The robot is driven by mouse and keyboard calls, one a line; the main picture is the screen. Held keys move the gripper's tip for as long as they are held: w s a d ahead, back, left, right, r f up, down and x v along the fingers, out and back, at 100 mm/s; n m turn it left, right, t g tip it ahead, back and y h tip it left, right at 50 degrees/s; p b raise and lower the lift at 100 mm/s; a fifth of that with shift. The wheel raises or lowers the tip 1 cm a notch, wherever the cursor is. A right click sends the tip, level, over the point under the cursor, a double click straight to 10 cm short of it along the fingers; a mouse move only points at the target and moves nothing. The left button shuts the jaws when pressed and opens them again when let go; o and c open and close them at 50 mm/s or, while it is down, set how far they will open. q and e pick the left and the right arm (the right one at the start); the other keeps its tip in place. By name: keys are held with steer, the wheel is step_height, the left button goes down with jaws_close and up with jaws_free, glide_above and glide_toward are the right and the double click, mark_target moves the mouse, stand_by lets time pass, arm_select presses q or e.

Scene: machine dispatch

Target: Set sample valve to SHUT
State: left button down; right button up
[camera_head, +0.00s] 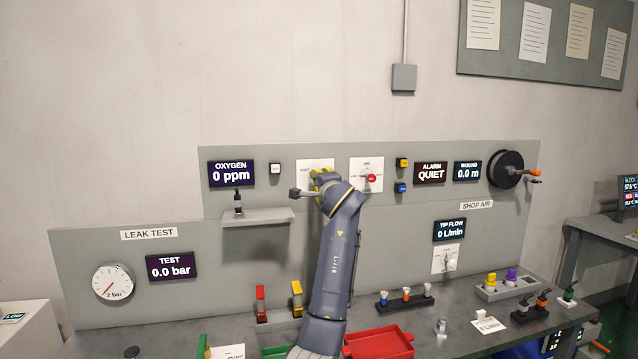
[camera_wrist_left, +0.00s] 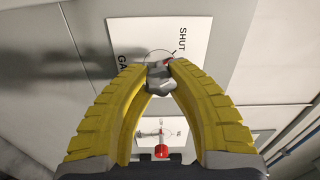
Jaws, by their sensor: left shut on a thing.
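The sample valve's white plate (camera_head: 303,168) is on the upper grey panel, mostly hidden by my arm in the head view. In the left wrist view the plate (camera_wrist_left: 215,40) shows SHUT and a partly covered word starting GA. My left gripper (camera_head: 317,179) is at this plate. In the wrist view its yellow fingers (camera_wrist_left: 160,80) are shut on a grey valve knob (camera_wrist_left: 158,77). A small red part shows at the knob's edge, close to the mark beside SHUT. The exact pointer direction is partly covered by the fingertips. My right gripper is not in view.
A second white plate with a red knob (camera_head: 371,178) is just right of my gripper. A grey shelf (camera_head: 258,217) juts out at the left.

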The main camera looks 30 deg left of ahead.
arm_select(q)
steer(key=shift+n, duration=1.2)
steer(key=c, duration=1.1)
jaws_free()
steer(key=shift+o, duration=0.2)
steer(key=v, duration=1.2)
